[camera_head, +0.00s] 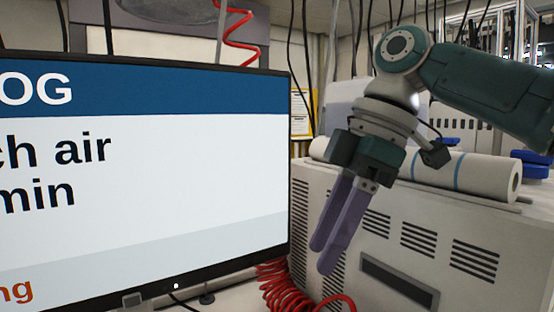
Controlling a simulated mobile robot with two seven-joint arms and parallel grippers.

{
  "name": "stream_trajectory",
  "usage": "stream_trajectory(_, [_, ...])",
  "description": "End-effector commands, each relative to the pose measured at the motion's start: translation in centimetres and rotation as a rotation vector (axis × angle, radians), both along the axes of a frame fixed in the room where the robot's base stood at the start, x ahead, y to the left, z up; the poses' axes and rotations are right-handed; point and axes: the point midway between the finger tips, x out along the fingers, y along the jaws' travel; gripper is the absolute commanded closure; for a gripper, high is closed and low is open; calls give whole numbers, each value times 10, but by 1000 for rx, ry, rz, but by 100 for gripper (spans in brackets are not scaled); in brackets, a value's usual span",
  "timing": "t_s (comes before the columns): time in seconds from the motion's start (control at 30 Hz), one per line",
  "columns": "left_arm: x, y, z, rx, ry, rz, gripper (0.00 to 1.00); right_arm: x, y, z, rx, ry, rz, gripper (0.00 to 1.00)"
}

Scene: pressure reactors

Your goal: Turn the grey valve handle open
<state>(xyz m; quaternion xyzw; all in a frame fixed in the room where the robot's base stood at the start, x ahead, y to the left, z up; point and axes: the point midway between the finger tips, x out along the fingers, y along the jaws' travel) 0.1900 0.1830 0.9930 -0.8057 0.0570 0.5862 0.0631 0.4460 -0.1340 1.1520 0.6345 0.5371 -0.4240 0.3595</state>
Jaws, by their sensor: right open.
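My right gripper (327,258) hangs from the arm that comes in from the upper right. Its two purple fingers point down and slightly left, in front of a white vented cabinet. The fingers are open with a small gap, and nothing shows between them. The grey valve handle is not visible in this view. My left gripper is not in view.
A large monitor (150,240) fills the left side. A coiled red hose (285,290) lies right of its base. The white vented cabinet (400,235) carries a paper roll (465,172) and blue objects (530,165). Black cables hang behind.

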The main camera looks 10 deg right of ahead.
Motion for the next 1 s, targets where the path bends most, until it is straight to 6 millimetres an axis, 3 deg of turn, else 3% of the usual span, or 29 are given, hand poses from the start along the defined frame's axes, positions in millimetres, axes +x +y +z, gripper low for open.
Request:
stream_trajectory(0.2, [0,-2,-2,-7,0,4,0,1,1,56,1,-5,0,54])
stream_trajectory(0.4, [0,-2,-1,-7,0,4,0,0,1,85,2,-2,1,54])
stream_trajectory(0.8, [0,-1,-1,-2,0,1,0,0,0,92,1,2,1,53])
stream_trajectory(1.0, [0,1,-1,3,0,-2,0,0,0,92,0,3,-2,30])
